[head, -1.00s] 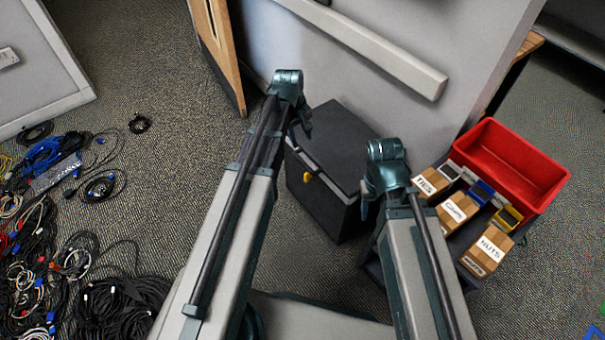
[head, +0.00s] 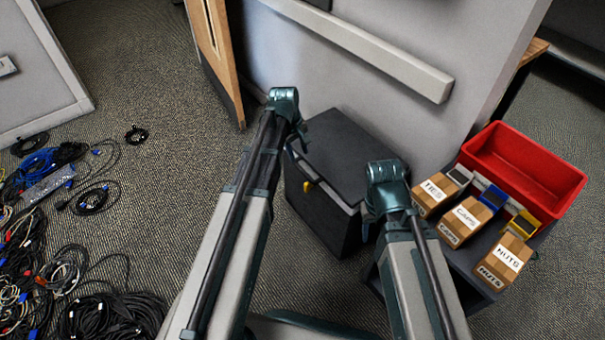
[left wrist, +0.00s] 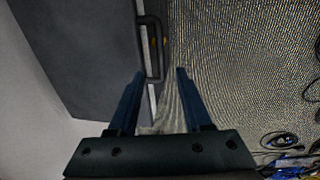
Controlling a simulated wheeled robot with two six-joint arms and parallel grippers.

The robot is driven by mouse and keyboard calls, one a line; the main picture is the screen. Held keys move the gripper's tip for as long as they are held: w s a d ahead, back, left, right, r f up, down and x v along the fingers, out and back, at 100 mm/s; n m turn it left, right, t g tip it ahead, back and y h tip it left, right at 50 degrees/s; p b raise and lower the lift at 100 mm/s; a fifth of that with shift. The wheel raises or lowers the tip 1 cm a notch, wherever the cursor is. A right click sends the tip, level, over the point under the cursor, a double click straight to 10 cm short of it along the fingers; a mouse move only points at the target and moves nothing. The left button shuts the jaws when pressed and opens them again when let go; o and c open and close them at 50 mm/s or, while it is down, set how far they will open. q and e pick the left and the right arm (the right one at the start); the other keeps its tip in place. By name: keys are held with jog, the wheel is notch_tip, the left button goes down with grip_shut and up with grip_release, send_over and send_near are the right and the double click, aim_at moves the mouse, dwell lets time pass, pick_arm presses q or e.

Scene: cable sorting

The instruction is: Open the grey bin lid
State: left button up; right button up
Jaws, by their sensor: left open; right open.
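The grey bin (head: 320,215) is a dark box on the floor against the partition, with its lid (head: 345,150) shut. A yellow tab (head: 308,186) shows on its front. My left gripper (head: 302,135) is at the lid's left front edge, partly hidden by its own wrist. In the left wrist view, the open left gripper (left wrist: 160,72) has its fingertips either side of the lower end of the black lid handle (left wrist: 152,50). The handle lies closer to the left-hand finger; I cannot tell whether they touch. My right gripper (head: 365,215) is open and empty, beside the bin's right front.
A red tray (head: 525,170) and labelled cardboard boxes (head: 468,222) stand on a dark stand at the right. Tangled cables (head: 45,240) cover the floor at the left. Carpet between the cables and bin is clear. The partition (head: 400,120) stands close behind the bin.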

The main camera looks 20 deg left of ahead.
aim_at(303, 171)
pick_arm(q)
jog(key=f+b, duration=0.2)
jog(key=f, duration=0.1)
jog(key=w+f+b, duration=0.1)
jog(key=f+b, duration=0.2)
jog(key=d+f+b, duration=0.1)
jog(key=f+b, duration=0.2)
jog(key=shift+w+f, duration=0.15)
jog(key=shift+w, duration=0.05)
grip_shut()
dwell(1.2)
